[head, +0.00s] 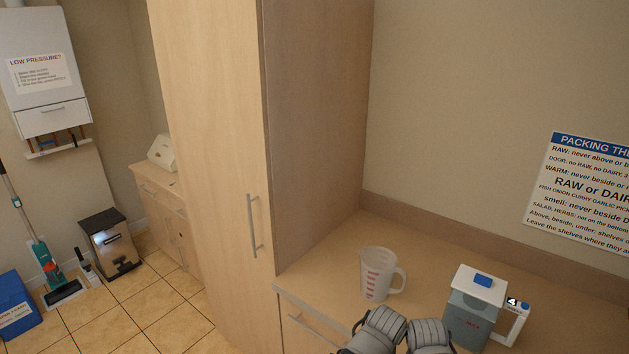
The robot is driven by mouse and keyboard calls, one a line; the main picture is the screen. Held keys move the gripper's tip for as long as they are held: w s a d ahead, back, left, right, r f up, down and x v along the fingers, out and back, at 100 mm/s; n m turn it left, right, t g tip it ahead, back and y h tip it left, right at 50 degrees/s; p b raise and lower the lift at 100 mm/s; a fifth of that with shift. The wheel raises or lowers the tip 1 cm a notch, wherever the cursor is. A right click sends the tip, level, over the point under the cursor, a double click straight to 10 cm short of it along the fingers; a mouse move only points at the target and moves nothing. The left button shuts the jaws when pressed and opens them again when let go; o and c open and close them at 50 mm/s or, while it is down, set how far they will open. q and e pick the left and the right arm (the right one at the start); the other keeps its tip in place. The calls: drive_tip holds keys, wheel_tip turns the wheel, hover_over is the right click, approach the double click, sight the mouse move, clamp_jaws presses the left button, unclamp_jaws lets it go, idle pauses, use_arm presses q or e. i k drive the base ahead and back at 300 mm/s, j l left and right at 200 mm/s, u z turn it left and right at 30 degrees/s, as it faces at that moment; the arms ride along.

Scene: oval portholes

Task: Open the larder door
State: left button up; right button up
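The larder is the tall pale wood cabinet in the middle of the head view. Its door (205,150) faces left and looks shut. A vertical metal bar handle (252,225) sits near the door's right edge. Two grey ribbed gripper parts, which look like my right gripper (406,335), show at the bottom edge, over the counter front. They are well to the right of the handle and apart from it. The frame cuts them off, so I cannot tell how far they are open. My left gripper is not in view.
A measuring jug (377,274) and a grey, white-lidded container (474,306) stand on the counter (335,240) right of the larder. A drawer handle (314,331) is below. Tiled floor (150,306) is clear left of the door. A low cabinet (166,215) stands farther back.

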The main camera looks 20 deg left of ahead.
sight(210, 54)
drive_tip(key=u, duration=1.3)
